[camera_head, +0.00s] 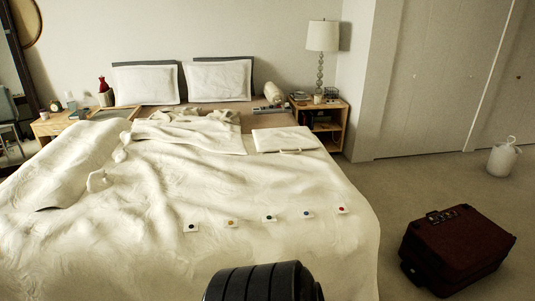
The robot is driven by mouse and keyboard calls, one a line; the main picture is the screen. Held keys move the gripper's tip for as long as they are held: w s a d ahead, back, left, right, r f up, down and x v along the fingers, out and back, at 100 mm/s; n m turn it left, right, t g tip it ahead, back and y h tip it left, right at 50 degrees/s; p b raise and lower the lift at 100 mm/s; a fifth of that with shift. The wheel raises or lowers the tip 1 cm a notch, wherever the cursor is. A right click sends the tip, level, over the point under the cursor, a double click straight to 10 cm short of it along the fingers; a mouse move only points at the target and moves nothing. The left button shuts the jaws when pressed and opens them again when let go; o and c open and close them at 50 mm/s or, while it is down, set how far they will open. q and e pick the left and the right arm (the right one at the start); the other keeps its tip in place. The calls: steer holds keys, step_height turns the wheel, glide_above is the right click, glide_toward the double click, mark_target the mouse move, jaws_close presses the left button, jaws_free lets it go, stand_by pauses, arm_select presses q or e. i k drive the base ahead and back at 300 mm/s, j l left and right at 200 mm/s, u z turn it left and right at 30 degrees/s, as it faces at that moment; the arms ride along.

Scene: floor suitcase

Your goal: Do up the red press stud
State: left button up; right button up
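A small white tab with a red dot (341,209) lies on the bed cover near the bed's right edge. It looks like the red press stud, but it is too small to tell whether it is open or done up. Neither of my grippers is in view. A black ribbed part of my own body shows at the bottom middle.
The bed (200,265) with its rumpled cream cover fills the left and middle. A dark red suitcase (470,250) lies on the floor at the right. A white basket (502,160) stands by the closet doors. Carpet (400,190) between bed and suitcase is clear.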

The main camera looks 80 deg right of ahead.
mark_target(340, 209)
steer(key=z, duration=3.35)
